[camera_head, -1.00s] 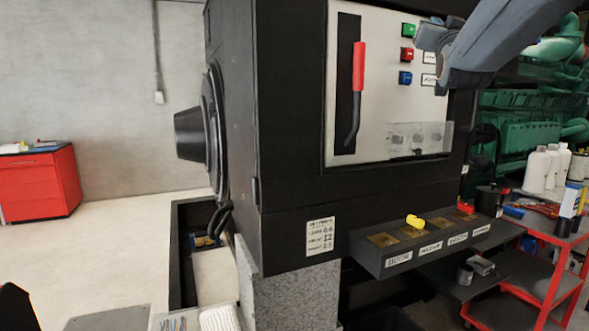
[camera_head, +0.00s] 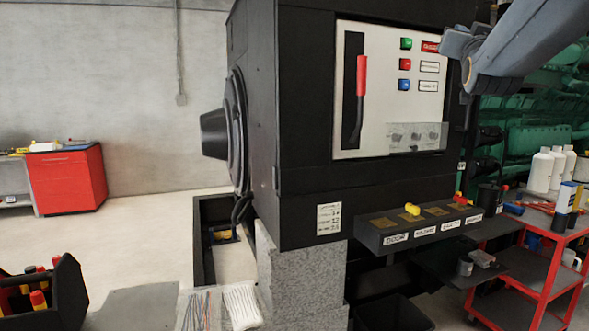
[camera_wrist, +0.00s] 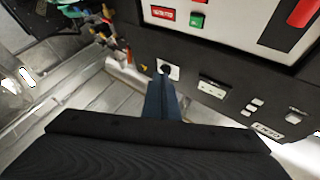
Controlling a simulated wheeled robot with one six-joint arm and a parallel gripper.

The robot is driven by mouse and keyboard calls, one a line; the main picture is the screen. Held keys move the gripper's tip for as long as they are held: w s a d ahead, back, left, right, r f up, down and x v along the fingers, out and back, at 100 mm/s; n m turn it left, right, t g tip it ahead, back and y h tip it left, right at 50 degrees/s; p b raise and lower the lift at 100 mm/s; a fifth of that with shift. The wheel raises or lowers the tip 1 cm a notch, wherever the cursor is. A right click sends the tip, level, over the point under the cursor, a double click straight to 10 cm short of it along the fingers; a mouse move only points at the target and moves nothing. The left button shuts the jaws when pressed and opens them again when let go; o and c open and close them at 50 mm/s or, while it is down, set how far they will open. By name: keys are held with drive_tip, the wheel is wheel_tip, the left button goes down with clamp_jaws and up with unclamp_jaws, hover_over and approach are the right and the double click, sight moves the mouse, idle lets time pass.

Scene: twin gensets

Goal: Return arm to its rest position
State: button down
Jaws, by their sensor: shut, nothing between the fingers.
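My gripper (camera_wrist: 164,98) shows in the wrist view as a dark, narrow pair of fingers. It is shut and empty, with the black cabinet and the floor behind it. In the head view my blue-grey arm enters at the top right, in front of the green machinery; the fingertips cannot be made out there. The black genset control cabinet (camera_head: 295,190) stands in the middle with a light panel, a red-handled lever (camera_head: 361,85) and coloured buttons. The wrist view also shows the lever (camera_wrist: 304,12) and the green button (camera_wrist: 197,20). My gripper appears clear of the cabinet.
A black ledge (camera_head: 390,236) with labelled slots juts out below the panel, holding a yellow piece and a red piece. A red cart (camera_head: 550,262) with white bottles stands at right. A black toolbox (camera_head: 68,296) is at lower left. Floor (camera_head: 140,235) at left is open.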

drive_tip(key=s+a+f+n+g+y, duration=0.15)
drive_tip(key=a+f+g, duration=0.35)
drive_tip(key=f, duration=1.3)
drive_tip(key=a+f+n+g+y, duration=0.25)
drive_tip(key=a+f+g, duration=0.3)
drive_tip(key=f, duration=1.35)
drive_tip(key=s+a+f+g+y, duration=0.1)
drive_tip(key=s+a+f+g, duration=0.2)
drive_tip(key=s+f, duration=0.5)
drive_tip(key=s+a+f+g+y, duration=0.25)
drive_tip(key=s+f, duration=0.35)
drive_tip(key=f, duration=0.3)
drive_tip(key=s+a+f+n+g, duration=0.1)
drive_tip(key=s+a+f+g, duration=0.1)
drive_tip(key=s, duration=0.5)
drive_tip(key=s+a+f+n+g, duration=0.1)
drive_tip(key=s+f+g, duration=0.2)
drive_tip(key=s+f, duration=0.2)
drive_tip(key=s, duration=0.3)
drive_tip(key=shift+a+f+g+h, duration=0.25)
drive_tip(key=shift+a+g+h, duration=0.05)
drive_tip(key=shift+a+h, duration=0.1)
